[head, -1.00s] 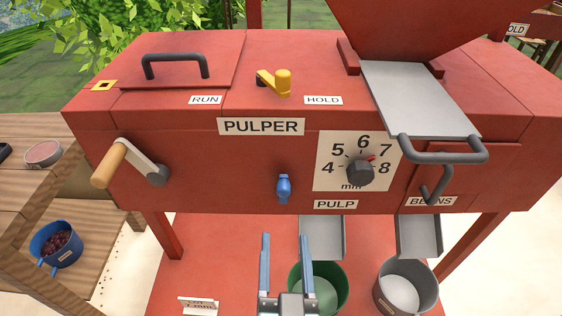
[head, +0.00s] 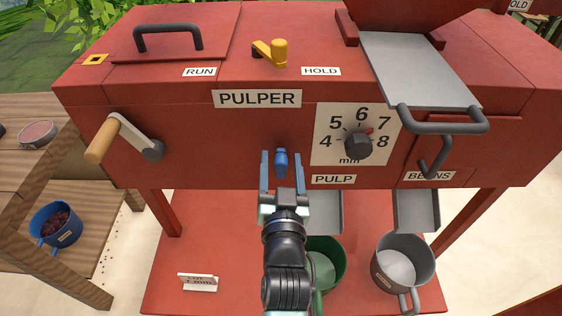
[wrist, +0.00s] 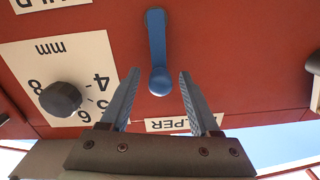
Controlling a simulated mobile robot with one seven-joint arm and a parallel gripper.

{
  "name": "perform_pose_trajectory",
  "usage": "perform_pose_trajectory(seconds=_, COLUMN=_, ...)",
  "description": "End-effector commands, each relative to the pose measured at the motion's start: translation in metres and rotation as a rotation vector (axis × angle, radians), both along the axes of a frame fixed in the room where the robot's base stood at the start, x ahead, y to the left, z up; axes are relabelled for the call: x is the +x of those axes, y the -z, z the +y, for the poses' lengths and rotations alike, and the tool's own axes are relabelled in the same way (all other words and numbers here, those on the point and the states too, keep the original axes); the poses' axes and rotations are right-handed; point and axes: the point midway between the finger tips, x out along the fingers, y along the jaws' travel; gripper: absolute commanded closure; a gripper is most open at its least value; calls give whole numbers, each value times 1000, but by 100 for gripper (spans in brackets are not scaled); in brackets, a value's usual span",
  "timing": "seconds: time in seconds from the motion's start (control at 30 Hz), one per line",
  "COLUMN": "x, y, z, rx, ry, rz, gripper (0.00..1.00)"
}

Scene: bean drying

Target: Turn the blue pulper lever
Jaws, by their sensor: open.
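The blue lever (head: 281,162) is on the front face of the red pulper (head: 215,135), left of the numbered dial and below the PULPER label. In the wrist view the lever (wrist: 157,50) shows whole, lying in line with the space between the fingers, with its rounded knob end nearest them. My gripper (head: 281,156) is open, with one finger on each side of the lever in the head view. In the wrist view the gripper (wrist: 159,75) has a clear gap on both sides of the lever. I cannot tell how deep the fingers reach around it.
A black dial (head: 358,145) sits right of the lever. A wooden-handled crank (head: 105,140) is at the left, and a yellow lever (head: 277,52) is on top. Below stand a green bucket (head: 335,262) and a grey pot (head: 402,240). A blue pot (head: 40,215) is on the side table.

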Motion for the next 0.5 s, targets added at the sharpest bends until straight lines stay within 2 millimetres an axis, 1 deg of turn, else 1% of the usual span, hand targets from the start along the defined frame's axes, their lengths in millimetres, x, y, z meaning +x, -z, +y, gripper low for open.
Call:
perform_pose_trajectory(seconds=0.1, x=4, y=-1, z=0, rx=0, ry=0, rz=-1, gripper=37)
perform_pose_trajectory(seconds=0.33, x=5, y=0, z=0, rx=0, ry=0, rz=0, gripper=37)
perform_pose_trajectory(seconds=0.37, x=4, y=0, z=0, rx=0, ry=0, rz=0, gripper=39)
perform_pose_trajectory(seconds=0.5, x=4, y=0, z=0, rx=0, ry=0, rz=0, gripper=64)
